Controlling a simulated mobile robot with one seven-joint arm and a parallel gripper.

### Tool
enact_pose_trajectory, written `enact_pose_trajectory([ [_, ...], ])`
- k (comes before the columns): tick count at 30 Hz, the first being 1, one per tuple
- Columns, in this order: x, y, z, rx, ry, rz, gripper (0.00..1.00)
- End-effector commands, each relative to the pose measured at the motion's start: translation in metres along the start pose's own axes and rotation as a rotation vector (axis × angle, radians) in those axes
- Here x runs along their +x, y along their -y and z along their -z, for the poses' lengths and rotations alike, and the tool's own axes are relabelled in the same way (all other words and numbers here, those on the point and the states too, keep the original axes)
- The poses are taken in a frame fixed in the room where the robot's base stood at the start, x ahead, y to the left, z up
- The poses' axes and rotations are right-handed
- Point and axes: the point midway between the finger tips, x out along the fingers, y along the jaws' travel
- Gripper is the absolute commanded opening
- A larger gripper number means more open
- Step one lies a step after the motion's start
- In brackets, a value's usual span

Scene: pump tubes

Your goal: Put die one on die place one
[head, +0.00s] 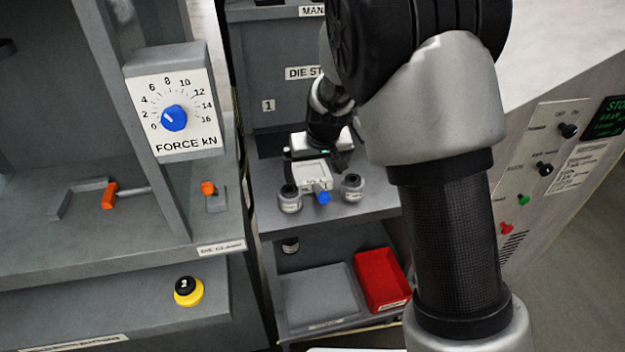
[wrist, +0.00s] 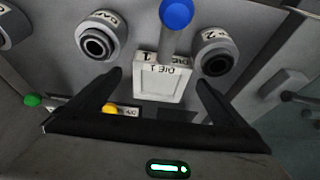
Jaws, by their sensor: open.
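Die one is a pale square block marked "DIE 1" in the wrist view (wrist: 160,85), with a blue knob (wrist: 176,13) on a stem. In the head view, die one (head: 312,177) is on the grey shelf of the die stand, its blue knob (head: 323,198) toward me. My gripper (head: 318,163) is at the die's back edge. In the wrist view the fingers (wrist: 158,80) are open, one on each side of the block; I cannot tell whether they touch it. A "1" label (head: 268,105) is on the stand's back panel. I cannot identify die place one with certainty.
Grey cylindrical caps flank the die, one left (head: 289,200) and one right (head: 352,187). Below are a red tray (head: 382,280) and a grey plate. The press with its force dial (head: 174,118) and orange-handled clamp (head: 110,196) stands left. A control panel is right.

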Motion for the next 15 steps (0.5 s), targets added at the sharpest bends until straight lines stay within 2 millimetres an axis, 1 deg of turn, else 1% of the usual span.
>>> enact_pose_trajectory([
  [1, 0.011, 0.001, -0.002, -0.001, 0.003, -0.001, 0.97],
  [3, 0.021, 0.001, -0.001, -0.001, 0.002, -0.001, 0.97],
  [6, 0.03, 0.001, -0.001, -0.001, 0.001, 0.0, 0.97],
  [9, 0.034, 0.002, 0.0, -0.001, 0.0, 0.0, 0.97],
  [14, 0.033, 0.002, 0.0, -0.001, 0.0, 0.0, 0.97],
  [15, 0.033, 0.002, 0.0, -0.001, 0.0, 0.0, 0.95],
])
